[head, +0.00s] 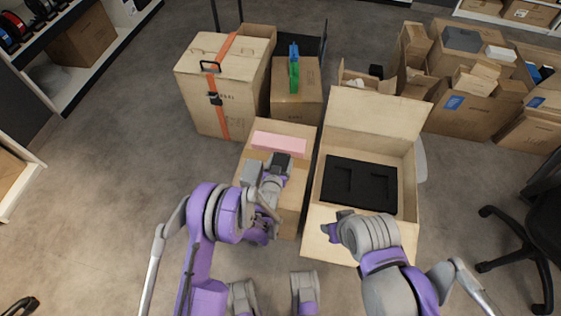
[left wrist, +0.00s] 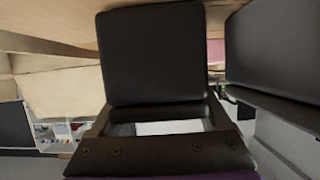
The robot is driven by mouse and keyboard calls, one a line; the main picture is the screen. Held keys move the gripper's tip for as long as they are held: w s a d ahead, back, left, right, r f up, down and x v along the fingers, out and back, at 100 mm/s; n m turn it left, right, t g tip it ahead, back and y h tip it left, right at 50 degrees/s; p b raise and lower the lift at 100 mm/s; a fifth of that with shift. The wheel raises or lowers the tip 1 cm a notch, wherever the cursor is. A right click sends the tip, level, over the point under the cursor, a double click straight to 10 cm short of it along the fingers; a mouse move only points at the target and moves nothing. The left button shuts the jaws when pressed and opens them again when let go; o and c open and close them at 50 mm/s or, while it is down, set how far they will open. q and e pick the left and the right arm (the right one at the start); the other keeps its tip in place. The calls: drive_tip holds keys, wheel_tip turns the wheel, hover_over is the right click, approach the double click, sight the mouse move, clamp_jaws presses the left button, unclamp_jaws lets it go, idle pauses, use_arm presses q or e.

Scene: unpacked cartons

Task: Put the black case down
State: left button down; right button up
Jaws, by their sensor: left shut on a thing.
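My left gripper (head: 272,178) is over the carton in the middle, just in front of a flat pink block. It is shut on a small dark piece at its tip, which looks to be the black case (head: 281,160). From above I cannot tell whether the case touches the carton top (head: 252,163). In the left wrist view dark slabs fill the middle and right; I cannot tell surely which is finger and which is case. My right gripper (head: 332,229) is at the near side of the open box, its jaws unclear.
The pink block (head: 279,141) lies on the middle carton. The open box (head: 318,190) at right holds a black insert (head: 359,185) with two recesses. A tall strapped case (head: 222,88) and a carton with green and blue things (head: 296,105) stand behind. Office chair at right.

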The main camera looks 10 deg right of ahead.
use_arm(q)
drive_tip(key=shift+f, duration=0.15)
unclamp_jaws()
